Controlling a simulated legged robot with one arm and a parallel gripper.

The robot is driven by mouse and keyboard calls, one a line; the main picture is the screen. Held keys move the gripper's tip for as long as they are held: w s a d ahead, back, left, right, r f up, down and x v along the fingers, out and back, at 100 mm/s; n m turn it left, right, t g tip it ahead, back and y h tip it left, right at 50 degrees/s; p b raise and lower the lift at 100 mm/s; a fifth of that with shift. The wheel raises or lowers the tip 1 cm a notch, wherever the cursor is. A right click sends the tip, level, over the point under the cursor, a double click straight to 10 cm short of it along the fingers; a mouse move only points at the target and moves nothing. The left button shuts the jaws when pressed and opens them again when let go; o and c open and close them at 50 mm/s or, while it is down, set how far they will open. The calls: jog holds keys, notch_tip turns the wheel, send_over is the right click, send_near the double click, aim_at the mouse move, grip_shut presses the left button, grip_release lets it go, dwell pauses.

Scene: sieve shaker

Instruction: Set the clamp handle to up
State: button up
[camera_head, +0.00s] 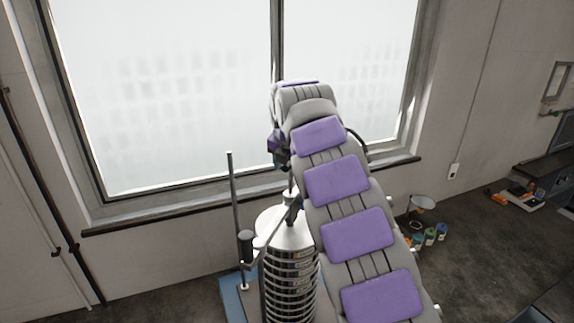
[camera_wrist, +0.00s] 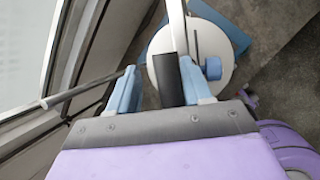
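The sieve shaker's round metal stack (camera_head: 290,275) stands at the bottom centre of the head view, under a pale lid (camera_head: 286,232). In the wrist view the lid (camera_wrist: 200,40) lies beyond the fingertips, with a silver bar across it. A black grip, seemingly the clamp handle (camera_wrist: 168,78), sticks up towards the wrist camera between the two light blue fingers. My gripper (camera_wrist: 158,72) is open around it, with a gap at the left finger; contact at the right finger is unclear. In the head view my gripper (camera_head: 279,148) is above the stack, partly hidden by my arm.
A dark upright rod (camera_head: 233,205) stands left of the stack, with a black knob (camera_head: 246,246) beside it. The blue base (camera_head: 236,298) shows below. A window and its sill (camera_head: 150,214) are behind. Several small cans and a bowl (camera_head: 423,202) sit on the floor at right.

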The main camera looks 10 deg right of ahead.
jog(key=shift+d, duration=0.9)
jog(key=c, duration=0.3)
jog(key=shift+a+f, duration=0.1)
jog(key=shift+a, duration=0.2)
grip_shut()
